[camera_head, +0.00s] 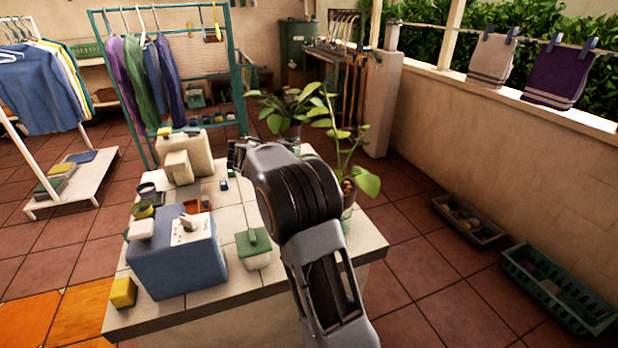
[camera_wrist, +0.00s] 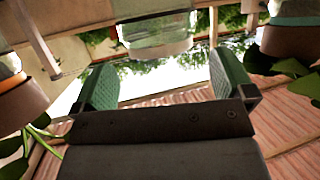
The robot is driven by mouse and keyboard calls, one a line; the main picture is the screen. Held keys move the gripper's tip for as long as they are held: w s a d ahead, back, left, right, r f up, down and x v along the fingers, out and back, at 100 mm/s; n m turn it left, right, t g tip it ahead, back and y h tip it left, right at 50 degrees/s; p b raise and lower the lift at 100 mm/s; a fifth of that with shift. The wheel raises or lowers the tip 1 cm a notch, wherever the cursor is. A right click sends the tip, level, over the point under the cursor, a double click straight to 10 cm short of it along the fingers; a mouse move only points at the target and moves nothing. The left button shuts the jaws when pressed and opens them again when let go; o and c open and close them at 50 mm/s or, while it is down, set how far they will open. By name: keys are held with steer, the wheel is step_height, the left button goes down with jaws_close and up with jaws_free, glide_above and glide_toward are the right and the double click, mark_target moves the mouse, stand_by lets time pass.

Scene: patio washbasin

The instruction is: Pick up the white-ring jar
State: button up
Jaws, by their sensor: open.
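In the wrist view, a clear glass jar (camera_wrist: 155,38) with a pale band stands at the top centre, beyond the gap between my fingertips. My gripper (camera_wrist: 165,82) is open, with its two green-padded fingers spread apart and nothing between them. The jar looks apart from both fingers. In the head view, my gripper (camera_head: 239,152) is over the far part of the tiled counter (camera_head: 225,215). I cannot make out the jar there; my arm may hide it.
Potted plants (camera_head: 346,187) stand right of my arm, and pots flank the jar in the wrist view (camera_wrist: 20,95). A beige canister (camera_head: 184,158), a blue box (camera_head: 175,262) and a green-lidded container (camera_head: 253,248) occupy the counter.

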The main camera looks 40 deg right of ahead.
steer(key=x, duration=0.5)
steer(key=shift+c, duration=0.3)
steer(key=shift+r, duration=0.1)
steer(key=c, duration=1)
steer(key=shift+o, duration=0.2)
